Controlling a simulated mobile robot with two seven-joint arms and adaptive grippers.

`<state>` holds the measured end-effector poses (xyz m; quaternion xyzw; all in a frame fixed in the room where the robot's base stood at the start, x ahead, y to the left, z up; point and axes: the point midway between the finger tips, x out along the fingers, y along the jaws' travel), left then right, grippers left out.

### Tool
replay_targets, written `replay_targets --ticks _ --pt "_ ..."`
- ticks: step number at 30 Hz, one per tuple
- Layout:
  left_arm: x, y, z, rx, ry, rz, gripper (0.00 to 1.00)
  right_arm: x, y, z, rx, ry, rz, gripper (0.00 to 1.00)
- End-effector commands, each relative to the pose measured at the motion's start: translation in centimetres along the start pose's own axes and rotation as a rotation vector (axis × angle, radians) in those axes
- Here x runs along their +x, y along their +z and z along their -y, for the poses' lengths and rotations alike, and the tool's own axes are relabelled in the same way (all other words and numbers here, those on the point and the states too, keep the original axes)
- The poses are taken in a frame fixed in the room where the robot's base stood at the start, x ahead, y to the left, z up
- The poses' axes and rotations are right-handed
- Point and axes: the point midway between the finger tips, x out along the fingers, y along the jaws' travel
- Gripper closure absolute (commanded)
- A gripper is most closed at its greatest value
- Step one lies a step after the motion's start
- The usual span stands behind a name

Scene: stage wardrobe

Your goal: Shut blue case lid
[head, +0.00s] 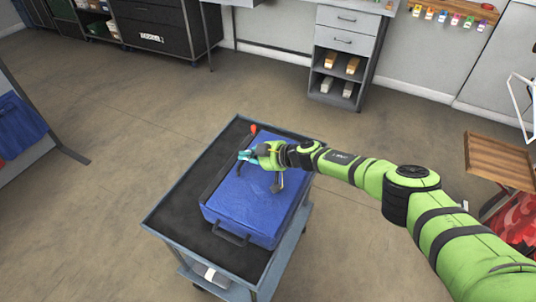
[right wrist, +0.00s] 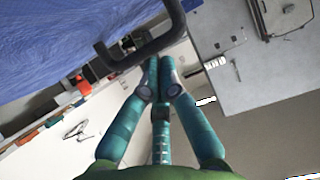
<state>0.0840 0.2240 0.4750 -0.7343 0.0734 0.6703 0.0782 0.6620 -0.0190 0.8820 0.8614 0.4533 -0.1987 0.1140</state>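The blue case (head: 262,205) lies on a cart, with a dark handle (head: 233,240) on its near side. Its broad blue top looks flat; whether the lid is fully down I cannot tell. My right gripper (head: 245,156) is over the far left part of the case. In the right wrist view its teal fingers (right wrist: 160,78) are drawn together, with nothing seen between the tips. A dark handle-like bar (right wrist: 145,47) beside the blue surface (right wrist: 60,50) is right at the tips; contact is unclear. My left gripper is not in view.
The cart has a grey rim (head: 178,247) and a dark top. A grey drawer unit (head: 349,40) stands at the back wall, a dark cabinet (head: 160,30) at the back left. A wooden-topped stand (head: 500,160) is at the right. Floor around the cart is clear.

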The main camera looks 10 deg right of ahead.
Motion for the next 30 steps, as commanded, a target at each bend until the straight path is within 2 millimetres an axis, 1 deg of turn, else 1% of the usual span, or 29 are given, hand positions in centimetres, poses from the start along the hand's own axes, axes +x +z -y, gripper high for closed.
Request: replay_targets --ticks 1,8,12,18,22,26,28,29,30 --pt "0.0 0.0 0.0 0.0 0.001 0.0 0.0 -0.7 0.0 -0.1 0.0 0.001 0.0 1.0" --pt "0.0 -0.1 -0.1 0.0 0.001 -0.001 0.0 -3.9 0.0 0.0 0.001 0.001 0.0 1.0" --pt "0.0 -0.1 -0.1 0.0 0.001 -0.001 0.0 -6.3 -0.1 0.0 0.0 0.001 -0.001 1.0" --pt "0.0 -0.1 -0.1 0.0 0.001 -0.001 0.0 -9.1 -0.1 0.0 0.002 0.001 -0.001 1.0" --pt "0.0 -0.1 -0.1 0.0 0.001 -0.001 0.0 -10.0 -0.1 0.1 0.003 -0.001 -0.001 1.0" --pt "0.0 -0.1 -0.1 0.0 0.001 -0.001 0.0 -10.3 -0.1 0.2 0.003 -0.002 -0.001 1.0" --pt "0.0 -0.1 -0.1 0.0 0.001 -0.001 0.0 -10.0 -0.1 0.6 0.004 -0.004 -0.005 1.0" --pt "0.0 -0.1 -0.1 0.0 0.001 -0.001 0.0 -9.8 -0.2 0.9 0.004 -0.004 -0.011 1.0" --pt "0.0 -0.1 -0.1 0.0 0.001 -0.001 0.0 -9.2 -0.3 1.8 0.006 -0.005 -0.022 1.0"
